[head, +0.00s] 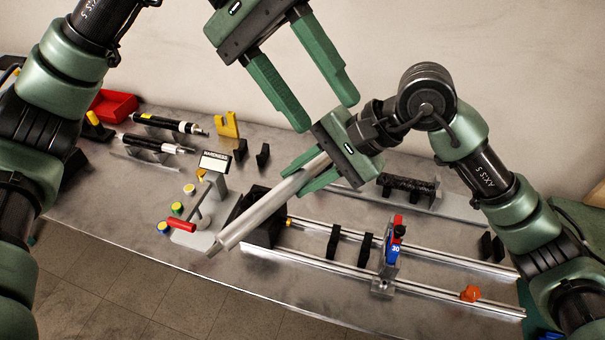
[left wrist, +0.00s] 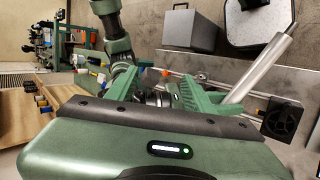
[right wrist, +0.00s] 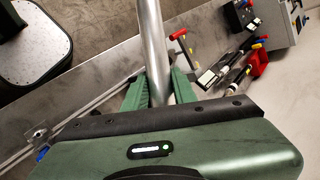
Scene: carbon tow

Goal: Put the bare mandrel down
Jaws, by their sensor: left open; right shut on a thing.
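The bare mandrel (head: 262,212) is a smooth silver cylinder with a thinner end. My right gripper (head: 304,178) is shut on it near its upper end. It slants down to the left, above the bench. The mandrel also shows in the left wrist view (left wrist: 262,66) and in the right wrist view (right wrist: 153,45), between the right fingers. My left gripper (head: 308,112) is open and empty, above the right gripper, fingers pointing down. Two black supports (head: 333,241) (head: 365,248) stand between the rails, with nothing on them.
Two metal rails (head: 455,262) run along the bench (head: 100,205). A black block (head: 262,222) and a stand with a red handle (head: 181,225) are close to the mandrel's lower part. A dark textured cylinder (head: 407,186) lies behind the rails. A red tray (head: 113,105) is at the back left.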

